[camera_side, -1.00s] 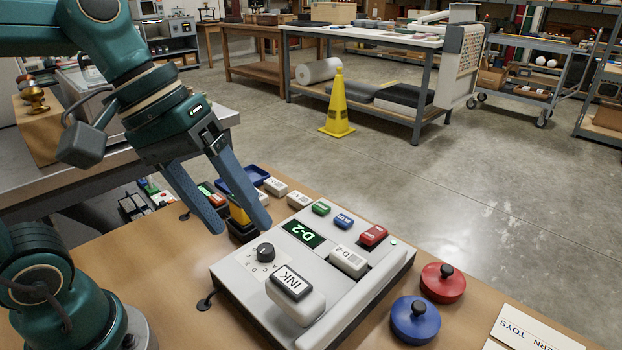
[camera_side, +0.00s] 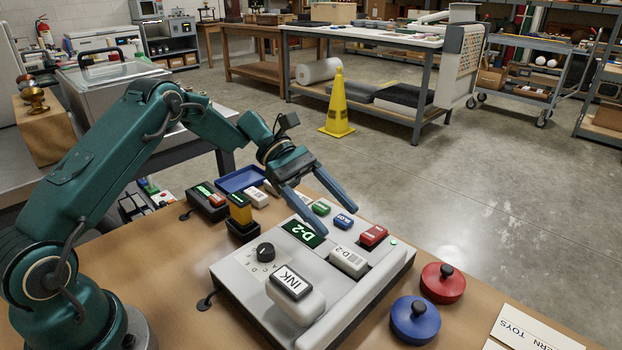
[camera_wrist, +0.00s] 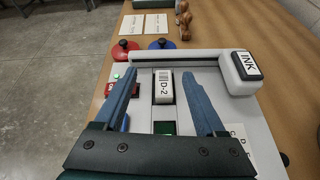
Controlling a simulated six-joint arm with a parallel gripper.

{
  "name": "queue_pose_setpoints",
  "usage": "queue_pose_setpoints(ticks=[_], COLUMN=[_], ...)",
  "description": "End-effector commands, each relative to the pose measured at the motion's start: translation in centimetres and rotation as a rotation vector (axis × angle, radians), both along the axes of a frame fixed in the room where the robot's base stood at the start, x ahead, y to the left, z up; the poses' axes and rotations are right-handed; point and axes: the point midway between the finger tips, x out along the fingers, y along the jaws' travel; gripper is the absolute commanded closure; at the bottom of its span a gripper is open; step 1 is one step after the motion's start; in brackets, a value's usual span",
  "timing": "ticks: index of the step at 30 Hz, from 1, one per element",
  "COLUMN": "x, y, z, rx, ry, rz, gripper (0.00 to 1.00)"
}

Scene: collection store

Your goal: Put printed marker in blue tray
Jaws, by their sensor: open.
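The printed marker (camera_side: 348,262) is a white block labelled D-2, lying in a slot of the pale grey printing machine (camera_side: 228,272). In the wrist view the marker (camera_wrist: 163,92) appears between my fingers, near the tips. My gripper (camera_side: 335,223) is open and empty, above the machine's far part, with its fingers slanting down towards the marker; the wrist view shows its two blue fingers (camera_wrist: 158,78) spread apart. The blue tray (camera_side: 240,179) is at the bench's far left edge, behind small blocks. Its inside is partly hidden.
A black-and-yellow device (camera_side: 241,215) stands before the tray. Red (camera_side: 443,282) and blue (camera_side: 415,320) knobbed discs lie right.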

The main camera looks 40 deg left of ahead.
Motion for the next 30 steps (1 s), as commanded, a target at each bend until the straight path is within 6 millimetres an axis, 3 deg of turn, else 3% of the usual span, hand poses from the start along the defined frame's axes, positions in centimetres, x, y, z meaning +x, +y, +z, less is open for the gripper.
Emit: queue_pose_setpoints(ticks=[3,6,10,20,30], x=[-0.1,-0.5,-0.6,-0.6,-0.6], y=[0.8,1.0,0.4,-3.1,-3.5], z=[-2.8,-4.0,-4.5,-6.0,-6.1], rx=[-0.030,-0.043,-0.046,-0.044,-0.042], ry=[0.069,0.103,0.111,0.111,0.110], rz=[0.030,0.041,0.047,0.046,0.047], gripper=[0.28,0.28,0.28,0.28,0.28])
